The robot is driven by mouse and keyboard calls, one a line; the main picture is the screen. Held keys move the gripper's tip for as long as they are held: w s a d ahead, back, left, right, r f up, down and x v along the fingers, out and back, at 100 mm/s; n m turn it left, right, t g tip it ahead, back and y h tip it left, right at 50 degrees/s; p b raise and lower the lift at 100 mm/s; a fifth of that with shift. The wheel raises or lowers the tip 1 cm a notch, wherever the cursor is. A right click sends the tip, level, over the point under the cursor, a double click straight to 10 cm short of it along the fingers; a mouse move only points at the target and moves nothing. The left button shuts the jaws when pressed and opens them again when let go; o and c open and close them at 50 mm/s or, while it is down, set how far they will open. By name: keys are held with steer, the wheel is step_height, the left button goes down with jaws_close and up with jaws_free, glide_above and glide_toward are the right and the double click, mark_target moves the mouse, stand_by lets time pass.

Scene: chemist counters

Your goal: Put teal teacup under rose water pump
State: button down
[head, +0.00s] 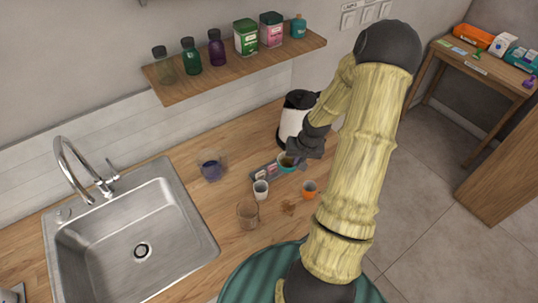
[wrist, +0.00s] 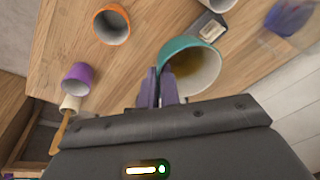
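The teal teacup (head: 287,164) stands on the wooden counter in the head view, partly hidden by my gripper (head: 298,158). In the wrist view the teal teacup (wrist: 192,62) fills the middle, with a brownish liquid inside. My gripper's two fingers (wrist: 160,88) are close together across its near rim, one inside and one outside, apparently pinching the wall. I cannot tell whether the cup is lifted. A white container with a black top (head: 295,117), possibly the rose water pump, stands at the back of the counter, partly hidden by my arm; no label on it is readable.
An orange cup (head: 310,189), a white cup (head: 261,189) and an empty glass (head: 248,214) stand nearby. A glass with purple contents (head: 212,166) is left. A purple cup (wrist: 78,77) shows in the wrist view. The sink (head: 132,240) is left; a bottle shelf (head: 235,65) hangs above.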

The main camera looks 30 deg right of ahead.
steer(key=shift+w, duration=0.25)
steer(key=shift+s+a, duration=0.1)
steer(key=shift+s, duration=0.25)
steer(key=shift+s+x, duration=0.2)
steer(key=shift+x, duration=0.75)
steer(key=shift+s+x, duration=0.2)
steer(key=shift+x, duration=0.7)
steer(key=shift+s+x, duration=0.2)
steer(key=shift+x, duration=0.75)
steer(key=shift+f, duration=0.15)
steer(key=shift+s+p+x, duration=0.25)
steer(key=shift+p+x, duration=0.05)
steer(key=shift+x, duration=0.7)
steer(key=shift+s+p+x, duration=0.2)
steer(key=shift+p+x, duration=0.1)
steer(key=shift+x, duration=0.7)
steer(key=shift+d+f, duration=0.2)
steer(key=shift+f, duration=0.05)
steer(key=c, duration=1.6)
jaws_free()
steer(key=shift+r, duration=0.15)
